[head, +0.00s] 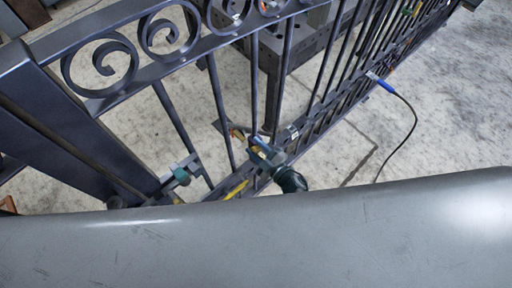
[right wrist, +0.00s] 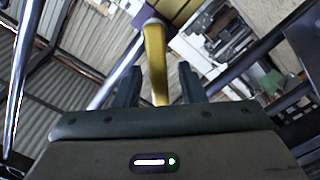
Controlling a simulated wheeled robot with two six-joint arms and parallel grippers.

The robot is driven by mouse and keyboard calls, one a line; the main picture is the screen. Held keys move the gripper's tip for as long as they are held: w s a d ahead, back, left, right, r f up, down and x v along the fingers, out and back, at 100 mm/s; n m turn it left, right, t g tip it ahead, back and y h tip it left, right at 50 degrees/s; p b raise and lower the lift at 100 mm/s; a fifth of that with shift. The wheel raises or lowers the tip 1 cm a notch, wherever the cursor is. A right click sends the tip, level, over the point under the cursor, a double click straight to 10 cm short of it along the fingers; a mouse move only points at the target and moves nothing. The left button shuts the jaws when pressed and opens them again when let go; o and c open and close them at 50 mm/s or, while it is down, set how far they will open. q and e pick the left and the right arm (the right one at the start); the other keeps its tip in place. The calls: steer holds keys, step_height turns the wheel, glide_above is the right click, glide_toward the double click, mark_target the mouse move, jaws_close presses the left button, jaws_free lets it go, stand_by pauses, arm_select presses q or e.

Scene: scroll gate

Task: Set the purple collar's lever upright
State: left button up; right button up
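In the right wrist view, a yellow lever (right wrist: 156,60) runs from a pale rounded end down between the fingers of my right gripper (right wrist: 159,88). The gripper is open, with a visible gap beside the lever. The purple collar (right wrist: 166,8) shows only in part at the top edge, next to another yellow part. I cannot make out the lever's tilt or the purple collar there. My left gripper is not in view.
The dark metal gate (head: 140,82) with scrolls and upright bars crosses the head view. A yellow piece (head: 237,189) lies along its low rail. A blue-ended cable (head: 387,87) hangs at right. A large grey rounded surface (head: 250,245) hides the bottom. Concrete floor is bare at right.

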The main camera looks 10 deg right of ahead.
steer(key=b+v, duration=0.2)
steer(key=v, duration=0.9)
steer(key=shift+b, duration=0.3)
